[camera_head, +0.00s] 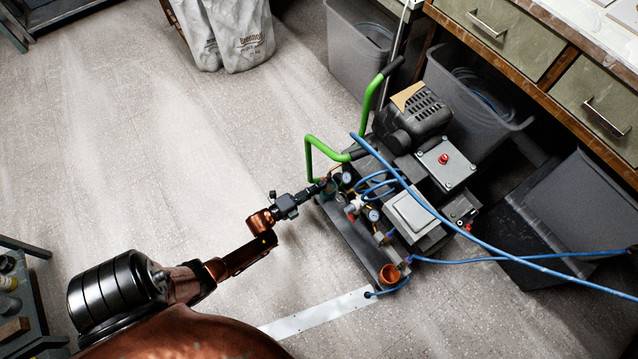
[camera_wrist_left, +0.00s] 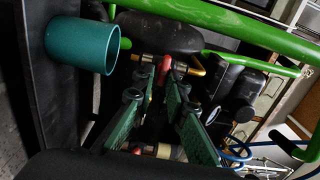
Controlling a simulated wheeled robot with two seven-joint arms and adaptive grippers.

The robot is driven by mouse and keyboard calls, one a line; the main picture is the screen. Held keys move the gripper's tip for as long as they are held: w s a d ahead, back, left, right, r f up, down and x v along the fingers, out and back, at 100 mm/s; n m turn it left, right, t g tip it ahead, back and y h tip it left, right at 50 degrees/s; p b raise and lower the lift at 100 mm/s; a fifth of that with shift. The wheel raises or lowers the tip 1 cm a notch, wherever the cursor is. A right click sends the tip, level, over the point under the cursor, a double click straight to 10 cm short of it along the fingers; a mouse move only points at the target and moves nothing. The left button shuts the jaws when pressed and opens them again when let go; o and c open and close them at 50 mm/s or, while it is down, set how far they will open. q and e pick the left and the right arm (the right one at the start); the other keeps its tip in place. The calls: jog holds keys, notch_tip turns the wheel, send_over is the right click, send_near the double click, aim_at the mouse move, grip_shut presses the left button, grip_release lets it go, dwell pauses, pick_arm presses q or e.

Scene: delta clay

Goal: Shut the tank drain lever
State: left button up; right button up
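The compressor (camera_head: 400,215) stands on the floor with green handles, gauges and blue hoses. My left gripper (camera_head: 326,187) is at its left end, close to the gauges and pipework. In the left wrist view the two green-grey fingers of my left gripper (camera_wrist_left: 161,82) are apart, pointing at a brass fitting (camera_wrist_left: 192,66) with a small red lever (camera_wrist_left: 165,66). The red lever shows just beyond and between the fingertips. I cannot tell whether a finger touches it. In the head view the lever is too small to make out. My right gripper is in neither view.
A teal cup (camera_wrist_left: 84,45) is beside the fingers in the wrist view, and a green bar (camera_wrist_left: 240,27) crosses above. An orange cup (camera_head: 390,274) is at the compressor's near end. Grey bins and a drawer bench (camera_head: 540,60) stand right.

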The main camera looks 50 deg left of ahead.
pick_arm(q)
jog(key=shift+o, duration=1.1)
jog(key=shift+a+r, duration=0.1)
jog(key=shift+a, duration=0.05)
jog(key=s, duration=1.2)
jog(key=shift+a, duration=0.45)
